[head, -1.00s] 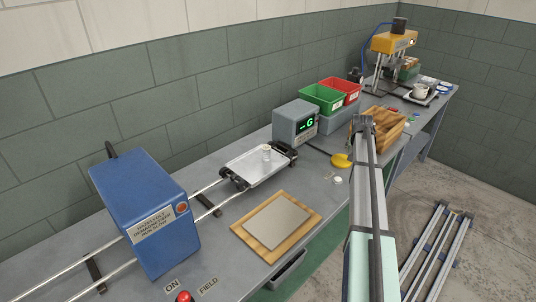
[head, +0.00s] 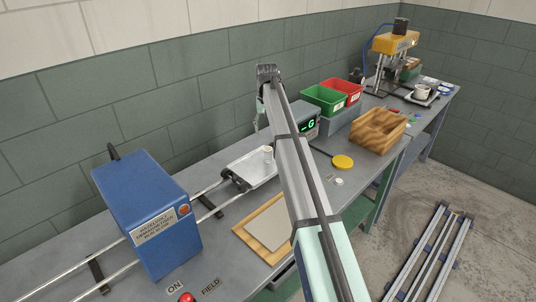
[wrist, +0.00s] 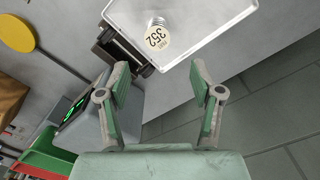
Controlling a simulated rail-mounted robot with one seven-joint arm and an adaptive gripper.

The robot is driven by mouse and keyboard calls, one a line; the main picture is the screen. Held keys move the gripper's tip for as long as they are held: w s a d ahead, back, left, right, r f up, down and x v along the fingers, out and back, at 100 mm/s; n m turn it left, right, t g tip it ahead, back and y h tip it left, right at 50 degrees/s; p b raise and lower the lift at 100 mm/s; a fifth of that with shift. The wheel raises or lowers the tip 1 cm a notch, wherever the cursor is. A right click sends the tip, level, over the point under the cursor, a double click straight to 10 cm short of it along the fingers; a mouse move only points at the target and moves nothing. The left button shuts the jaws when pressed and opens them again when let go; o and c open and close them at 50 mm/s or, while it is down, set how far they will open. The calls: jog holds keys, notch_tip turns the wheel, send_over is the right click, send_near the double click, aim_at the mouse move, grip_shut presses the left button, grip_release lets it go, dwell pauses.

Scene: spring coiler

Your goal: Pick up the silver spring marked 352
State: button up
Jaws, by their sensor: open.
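The silver spring (wrist: 156,23) stands on the white tray (wrist: 205,22) at the top of the wrist view, with a round tag reading 352 (wrist: 157,39) on the side toward my gripper. In the head view the spring (head: 267,152) is a small pale upright shape near the right end of the tray (head: 250,172), close beside my arm. My gripper (wrist: 160,72) is open and empty. Its two fingertips lie below the tag in the wrist view, apart from the spring. In the head view my arm hides part of the tray's surroundings.
The tray sits on a rail carriage near the grey display box (head: 306,115). A blue demagnetizer (head: 150,210) stands at left. Green (head: 323,98) and red (head: 345,90) bins and a wooden box (head: 378,130) stand behind to the right. A yellow disc (head: 342,161) lies on the bench.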

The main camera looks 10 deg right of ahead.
aim_at(268, 149)
notch_tip(268, 149, down, 8)
jog(key=shift+p, duration=0.95)
jog(key=shift+d+f+p, duration=0.2)
jog(key=shift+f+p, duration=0.9)
jog(key=shift+f, duration=1.5)
grip_shut()
